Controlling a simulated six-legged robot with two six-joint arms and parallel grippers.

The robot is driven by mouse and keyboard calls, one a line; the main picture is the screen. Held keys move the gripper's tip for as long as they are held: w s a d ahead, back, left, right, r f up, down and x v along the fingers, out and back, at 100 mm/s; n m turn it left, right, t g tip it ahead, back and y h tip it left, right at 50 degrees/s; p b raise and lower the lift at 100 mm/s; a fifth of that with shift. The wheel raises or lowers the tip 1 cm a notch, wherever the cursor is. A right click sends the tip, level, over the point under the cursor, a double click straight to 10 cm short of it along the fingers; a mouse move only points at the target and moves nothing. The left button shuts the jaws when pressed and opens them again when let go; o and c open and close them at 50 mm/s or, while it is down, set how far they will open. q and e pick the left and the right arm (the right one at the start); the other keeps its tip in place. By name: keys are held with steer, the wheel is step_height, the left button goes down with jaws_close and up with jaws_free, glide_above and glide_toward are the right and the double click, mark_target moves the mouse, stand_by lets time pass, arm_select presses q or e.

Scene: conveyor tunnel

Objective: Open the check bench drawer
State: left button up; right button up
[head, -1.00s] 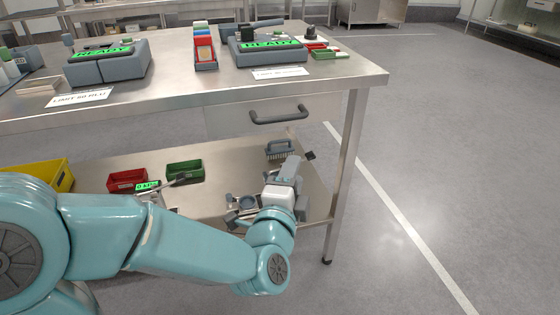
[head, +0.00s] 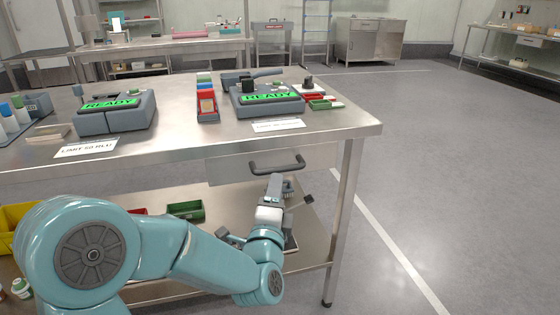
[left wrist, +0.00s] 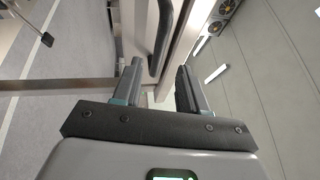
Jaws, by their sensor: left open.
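The check bench drawer (head: 225,170) is a grey metal front under the right part of the bench top, and it looks shut. Its dark curved handle (head: 277,163) runs along the front. My left gripper (head: 276,180) is just below the handle in the head view, with its fingers pointing up toward it. In the left wrist view the two fingers (left wrist: 158,76) are apart with nothing between them. The handle (left wrist: 160,38) shows beyond the fingertips, nearer the left finger. Contact cannot be told. My right gripper is in neither view.
A lower shelf holds a green tray (head: 186,209) and a yellow bin (head: 18,215). The floor right of the bench (head: 450,180) is clear.

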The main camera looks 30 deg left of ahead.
mark_target(280, 172)
arm_select(q)
steer(key=x, duration=0.7)
steer(key=shift+w+f, duration=0.1)
steer(key=shift+w, duration=0.1)
steer(key=shift+c, duration=0.2)
jaws_close()
